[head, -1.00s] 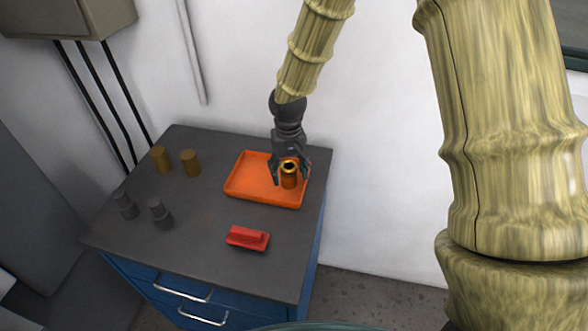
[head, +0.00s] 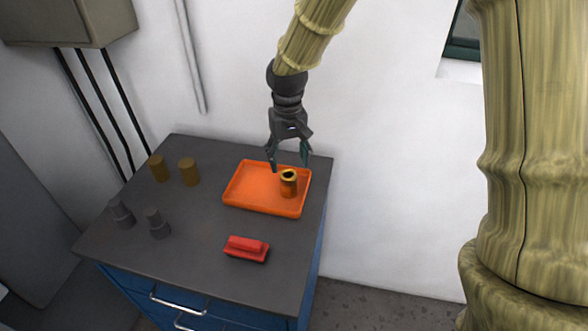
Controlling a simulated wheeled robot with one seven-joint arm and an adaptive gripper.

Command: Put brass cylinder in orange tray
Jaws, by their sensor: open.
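A brass cylinder (head: 288,184) with a dark hole in its top stands upright inside the orange tray (head: 247,200), toward the tray's right side. My gripper (head: 289,167) is open and empty, with its fingers pointing down above the back part of the tray. The fingers look apart from the cylinder. Two more brass-brown cylinders, one at left (head: 159,168) and one nearer the tray (head: 189,171), stand at the back left of the cabinet top.
The dark cabinet top (head: 190,225) also holds two dark grey stepped parts (head: 122,214) (head: 157,222) at the left and a red block-like piece (head: 246,248) in front of the tray. The white wall (head: 390,170) rises close behind. Bare room lies in the middle.

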